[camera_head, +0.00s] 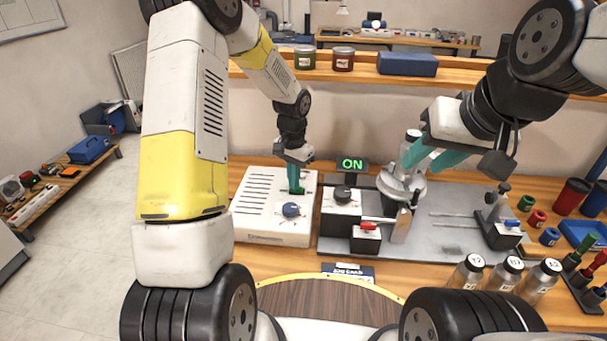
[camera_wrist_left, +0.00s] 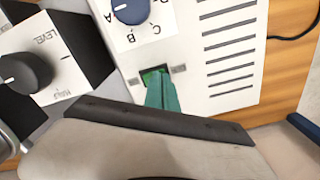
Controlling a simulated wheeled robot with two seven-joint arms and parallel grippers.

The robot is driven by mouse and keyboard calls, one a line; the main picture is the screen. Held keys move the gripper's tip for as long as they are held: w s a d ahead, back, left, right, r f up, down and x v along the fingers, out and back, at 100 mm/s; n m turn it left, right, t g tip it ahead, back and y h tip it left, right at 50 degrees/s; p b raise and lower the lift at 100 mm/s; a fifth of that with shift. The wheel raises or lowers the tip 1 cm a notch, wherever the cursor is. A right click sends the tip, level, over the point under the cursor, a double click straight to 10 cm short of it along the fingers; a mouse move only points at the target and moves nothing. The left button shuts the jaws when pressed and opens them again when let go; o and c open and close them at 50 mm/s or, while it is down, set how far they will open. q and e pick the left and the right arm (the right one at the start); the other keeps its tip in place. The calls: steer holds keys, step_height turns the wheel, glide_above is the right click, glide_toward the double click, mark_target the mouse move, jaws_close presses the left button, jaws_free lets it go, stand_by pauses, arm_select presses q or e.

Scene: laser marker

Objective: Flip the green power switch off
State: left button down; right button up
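The green power switch (camera_wrist_left: 151,76) sits in a dark recess on a white control box (camera_head: 265,230), shown in the left wrist view. My left gripper (camera_head: 294,176) points down at the box's top. Its teal fingers (camera_wrist_left: 160,92) are together, with the tips at the switch and covering part of it. I cannot tell whether they touch it, or the switch's exact tilt. A sign (camera_head: 352,164) behind the box shows a lit green "ON". My right gripper (camera_head: 430,157) is open, its teal fingers apart near the metal fixture (camera_head: 402,187).
A blue knob (camera_head: 291,210) is on the white box, close to my left gripper. Several labelled bottles (camera_head: 506,273) stand at the front right.

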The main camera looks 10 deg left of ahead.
arm_select(q)
steer(key=shift+r, duration=3.4)
